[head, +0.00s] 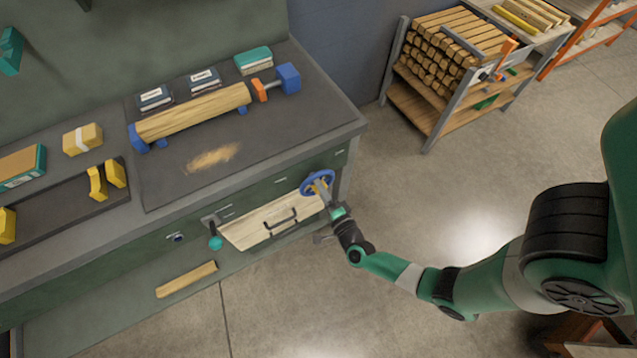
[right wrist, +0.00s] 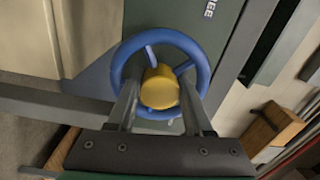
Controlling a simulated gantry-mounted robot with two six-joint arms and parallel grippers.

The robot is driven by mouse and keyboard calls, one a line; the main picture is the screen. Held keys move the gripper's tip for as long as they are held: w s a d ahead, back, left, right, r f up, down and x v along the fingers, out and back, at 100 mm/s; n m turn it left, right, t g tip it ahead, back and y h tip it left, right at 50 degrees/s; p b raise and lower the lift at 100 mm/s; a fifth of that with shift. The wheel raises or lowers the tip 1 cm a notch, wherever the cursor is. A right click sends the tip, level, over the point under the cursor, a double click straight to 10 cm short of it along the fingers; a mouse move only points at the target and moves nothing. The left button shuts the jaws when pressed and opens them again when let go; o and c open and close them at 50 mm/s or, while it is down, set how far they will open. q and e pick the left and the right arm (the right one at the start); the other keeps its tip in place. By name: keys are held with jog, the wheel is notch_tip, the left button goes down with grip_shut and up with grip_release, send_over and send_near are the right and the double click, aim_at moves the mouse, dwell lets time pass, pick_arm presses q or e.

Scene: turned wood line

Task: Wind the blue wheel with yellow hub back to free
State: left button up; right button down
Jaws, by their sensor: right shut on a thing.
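The blue wheel (head: 317,182) with a yellow hub is on the right end of the workbench's front, below the top. In the right wrist view the blue rim (right wrist: 204,72) and spokes show around the yellow hub (right wrist: 160,88). My right gripper (head: 325,190) is at the wheel and shut on it. In the right wrist view its two fingers (right wrist: 160,92) lie one on each side of the hub, inside the rim. Part of a label ending in "EE" (right wrist: 210,8) shows on the green panel above the wheel. My left gripper is not in view.
A turned wood piece (head: 195,113) lies between blue holders on the bench. A rack of wood blanks (head: 450,60) stands behind.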

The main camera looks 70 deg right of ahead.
jog(key=n+p, duration=0.1)
jog(key=n, duration=0.3)
jog(key=shift+n, duration=0.3)
jog(key=n+p, duration=0.2)
jog(key=n, duration=0.3)
jog(key=shift+n, duration=0.3)
jog(key=n+p, duration=0.1)
jog(key=n, duration=0.3)
jog(key=shift+d+n+p, duration=0.1)
jog(key=shift+n+p, duration=0.2)
jog(key=shift+n, duration=2.2)
jog(key=c, duration=0.6)
grip_release()
jog(key=shift+s, duration=0.1)
